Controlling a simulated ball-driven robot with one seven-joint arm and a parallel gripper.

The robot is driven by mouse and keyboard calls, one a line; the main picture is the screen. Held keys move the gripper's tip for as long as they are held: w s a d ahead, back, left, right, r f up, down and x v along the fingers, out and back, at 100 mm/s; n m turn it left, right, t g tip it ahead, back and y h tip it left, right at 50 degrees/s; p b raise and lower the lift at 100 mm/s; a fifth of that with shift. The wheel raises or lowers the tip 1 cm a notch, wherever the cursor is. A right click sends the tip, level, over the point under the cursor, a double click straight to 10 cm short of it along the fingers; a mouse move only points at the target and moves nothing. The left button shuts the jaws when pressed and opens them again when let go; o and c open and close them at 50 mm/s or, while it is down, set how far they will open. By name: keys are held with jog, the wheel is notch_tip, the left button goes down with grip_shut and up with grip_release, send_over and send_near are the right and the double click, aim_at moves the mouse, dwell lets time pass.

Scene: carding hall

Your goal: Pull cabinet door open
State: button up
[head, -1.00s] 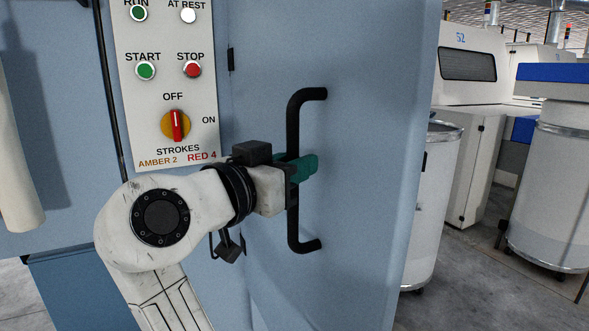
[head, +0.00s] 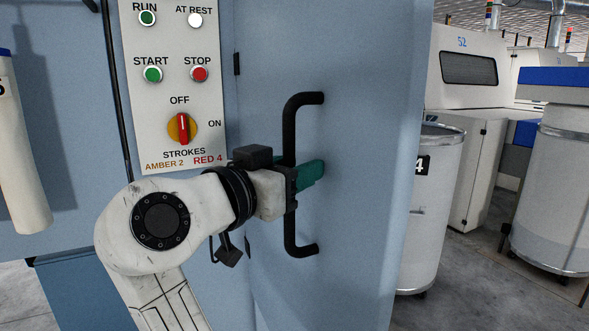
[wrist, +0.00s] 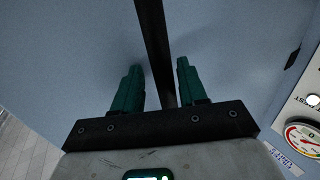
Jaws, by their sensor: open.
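The blue-grey cabinet door (head: 360,180) fills the middle of the head view, right of a control panel. Its black upright bar handle (head: 290,130) bends into the door at top and bottom. My gripper (head: 312,174) is at the handle's middle, its green fingers pointing to the door. In the wrist view the handle (wrist: 153,40) runs between the two open fingers of my gripper (wrist: 157,80), nearer the right finger. Whether a finger touches the bar, I cannot tell.
The control panel (head: 178,90) with buttons and a yellow-red rotary switch is close above my arm. A white drum (head: 432,215) marked 4 stands just beyond the door's right edge. Another drum (head: 553,210) stands farther right, with grey floor (head: 470,290) between.

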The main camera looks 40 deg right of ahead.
jog(key=b+v, duration=0.1)
jog(key=v, duration=1)
dwell(0.4)
